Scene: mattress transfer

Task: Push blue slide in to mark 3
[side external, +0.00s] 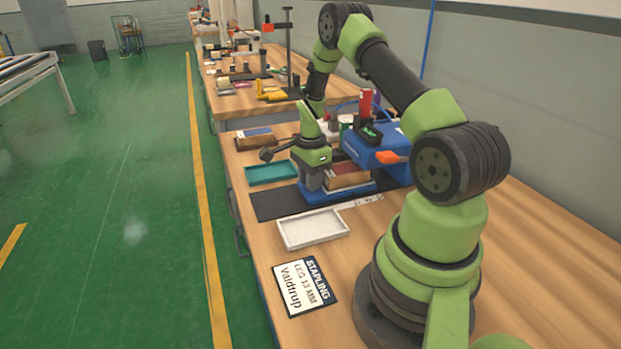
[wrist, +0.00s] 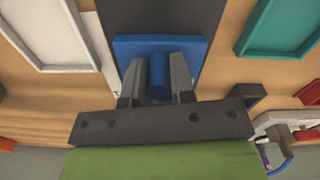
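The blue slide (side external: 350,191) is a flat plate on a dark mat in front of the blue machine (side external: 376,152). A red-brown block (side external: 346,174) sits over it, beside my gripper. My gripper (side external: 312,190) points down at the slide's near-left end. In the wrist view the two grey fingers (wrist: 158,72) stand on either side of the slide's upright blue knob (wrist: 158,80), close against it. The slide's plate (wrist: 125,47) shows around the fingers there. A white strip with marks (side external: 362,201) lies along the slide's near side; its numbers are too small to read.
A white tray (side external: 287,236) lies nearer the camera and a teal tray (side external: 252,176) lies beyond the mat (side external: 268,206). A stapling sign (side external: 305,287) lies at the front of the table. A dark mat strip left of the slide is bare.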

